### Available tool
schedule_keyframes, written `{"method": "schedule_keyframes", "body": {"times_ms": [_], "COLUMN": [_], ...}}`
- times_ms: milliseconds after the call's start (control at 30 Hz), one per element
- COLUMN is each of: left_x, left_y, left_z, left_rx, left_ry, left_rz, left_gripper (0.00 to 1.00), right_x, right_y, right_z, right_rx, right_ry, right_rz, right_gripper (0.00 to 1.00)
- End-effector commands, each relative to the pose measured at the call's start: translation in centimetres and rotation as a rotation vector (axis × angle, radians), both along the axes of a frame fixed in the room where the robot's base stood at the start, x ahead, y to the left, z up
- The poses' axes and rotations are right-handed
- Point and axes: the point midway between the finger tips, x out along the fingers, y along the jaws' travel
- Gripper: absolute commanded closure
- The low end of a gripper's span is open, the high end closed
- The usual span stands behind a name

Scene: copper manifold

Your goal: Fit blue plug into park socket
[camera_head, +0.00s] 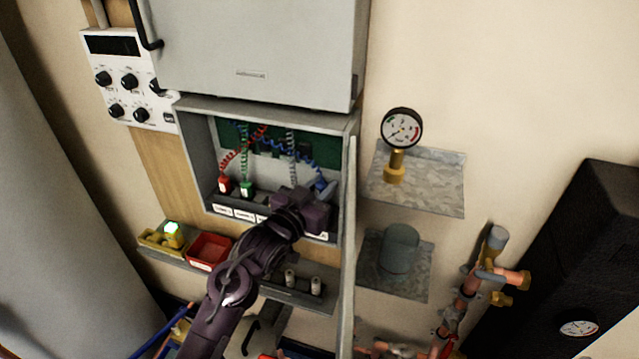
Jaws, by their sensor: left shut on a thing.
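The blue plug (321,184) is at the right end of the open box, on a coiled blue cord. My left arm reaches up from below, and my left gripper (306,196) is shut at the blue plug, in front of the socket row. The gripper covers the plug's lower part and the sockets at the right, so I cannot tell whether the plug is seated or which socket it faces. A red plug (225,184) and a green plug (246,188) stand upright at the left of the row. My right gripper is out of view.
The box (193,150) has a raised grey cover (250,50) and a wall at its right. A red tray (209,250) and a yellow tray (150,239) sit on the shelf below. A pressure gauge (401,128) and copper pipes (468,285) are to the right.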

Motion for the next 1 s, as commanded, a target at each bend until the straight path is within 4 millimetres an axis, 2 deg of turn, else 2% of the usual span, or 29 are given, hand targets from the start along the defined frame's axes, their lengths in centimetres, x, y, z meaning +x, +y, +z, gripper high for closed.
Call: {"method": "schedule_keyframes", "body": {"times_ms": [300, 367, 1000], "left_x": [0.0, 0.0, 0.0], "left_y": [0.0, 0.0, 0.1], "left_z": [-2.4, -2.0, -2.2], "left_rx": [-0.001, -0.001, 0.000], "left_ry": [-0.001, -0.001, 0.000], "left_rz": [0.001, 0.001, 0.001], "left_gripper": [0.98, 0.98, 0.98], "right_x": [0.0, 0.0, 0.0], "right_y": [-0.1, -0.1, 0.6], "right_z": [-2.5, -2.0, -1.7], "right_rx": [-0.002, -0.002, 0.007], "right_ry": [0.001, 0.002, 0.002], "right_rz": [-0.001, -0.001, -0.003], "right_gripper": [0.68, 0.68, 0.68]}}
